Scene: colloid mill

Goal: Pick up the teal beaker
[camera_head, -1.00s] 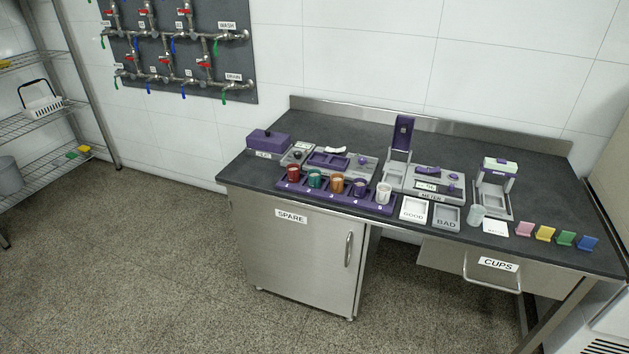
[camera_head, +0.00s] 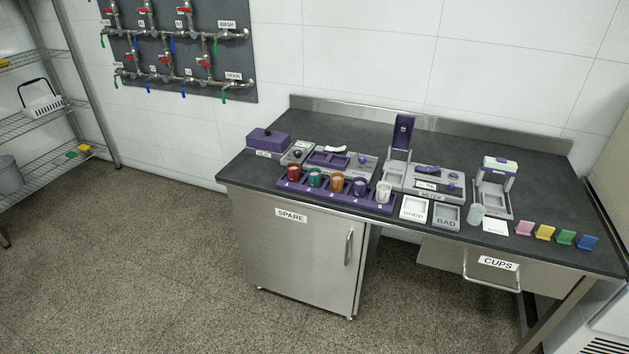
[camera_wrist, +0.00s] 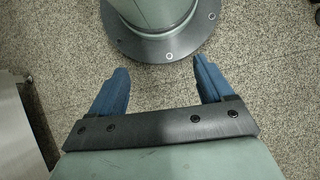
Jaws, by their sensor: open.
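The teal beaker (camera_head: 315,178) stands upright in the purple rack (camera_head: 335,196) on the dark bench, second from the left. A red beaker (camera_head: 293,172) is on its left and an orange-brown beaker (camera_head: 337,182) on its right. My gripper (camera_wrist: 162,80) shows only in the wrist view. Its two blue fingers are apart with nothing between them, above the speckled floor and facing my own base. The teal beaker is not in the wrist view.
A purple beaker (camera_head: 360,186) and a white beaker (camera_head: 383,192) fill the rack's right end. Behind the rack is a grey tray (camera_head: 362,172) with purple parts. The GOOD tray (camera_head: 413,209) and BAD tray (camera_head: 446,216) sit to the right. Open floor lies before the bench.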

